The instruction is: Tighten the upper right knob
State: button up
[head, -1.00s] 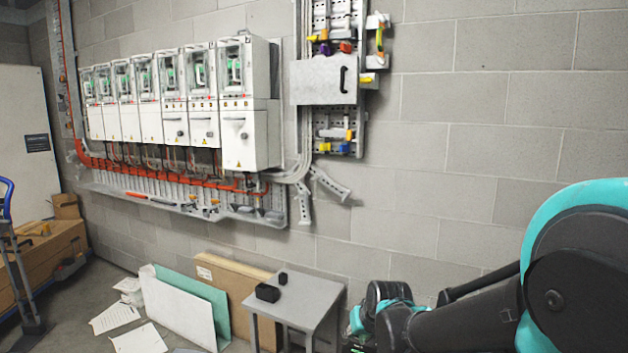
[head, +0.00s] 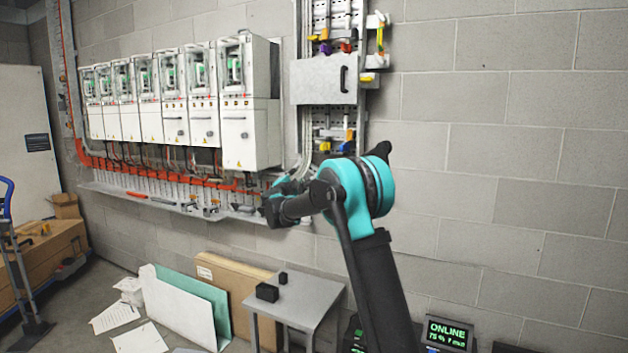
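A row of white drive cabinets (head: 232,150) hangs on the block wall at the left, with clear-windowed tops. Small dark round fittings show on the lower doors, one on the rightmost cabinet (head: 244,136). They are too small to tell which is the upper right knob or whether any is loose. My gripper end (head: 276,207) shows in front of the lower ledge, below and right of the rightmost cabinet, with no visible contact. Its fingers are too small and dark to tell open from shut, and I see nothing held.
A grey table (head: 303,300) with two small black boxes stands below. Boards (head: 180,305) lean beside it, and papers (head: 112,317) lie on the floor. A grey panel with a black handle (head: 322,82) is mounted right of the cabinets. The wall at the right is bare.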

notch_tip(320, 180, down, 4)
jog(key=w+m+g+h, duration=0.2)
jog(key=m+g+h, duration=0.1)
jog(key=m, duration=0.1)
jog(key=x, duration=1.6)
jog(key=shift+w, duration=0.35)
jog(key=shift+c, duration=0.5)
grip_shut()
